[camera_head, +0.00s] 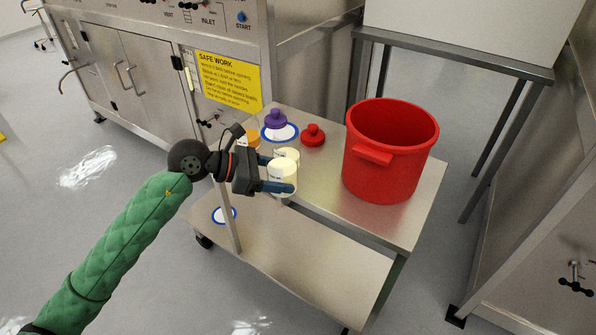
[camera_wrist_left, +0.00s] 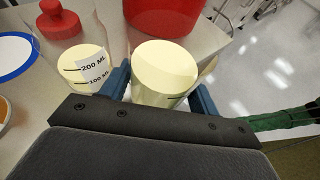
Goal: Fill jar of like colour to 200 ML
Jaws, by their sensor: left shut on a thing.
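My left gripper (camera_head: 276,174) is shut on a cream-coloured jar (camera_head: 282,171), with one blue finger on each side. In the left wrist view the held jar (camera_wrist_left: 165,68) shows a smooth pale top and a dark mark low on its side. I cannot tell whether it is raised off the cart. A second cream jar (camera_head: 289,154) stands just behind it; in the wrist view this jar (camera_wrist_left: 84,64) is left of the fingers, with "200 ML" and "100 ML" marks. A red knobbed lid (camera_head: 312,135) and a purple knobbed piece (camera_head: 275,119) are farther back. My right gripper is out of view.
A large red bucket (camera_head: 385,160) stands on the right of the steel cart (camera_head: 335,210). An orange item (camera_head: 252,139) is partly hidden by my gripper. Another blue-rimmed disc (camera_head: 224,215) lies lower left.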

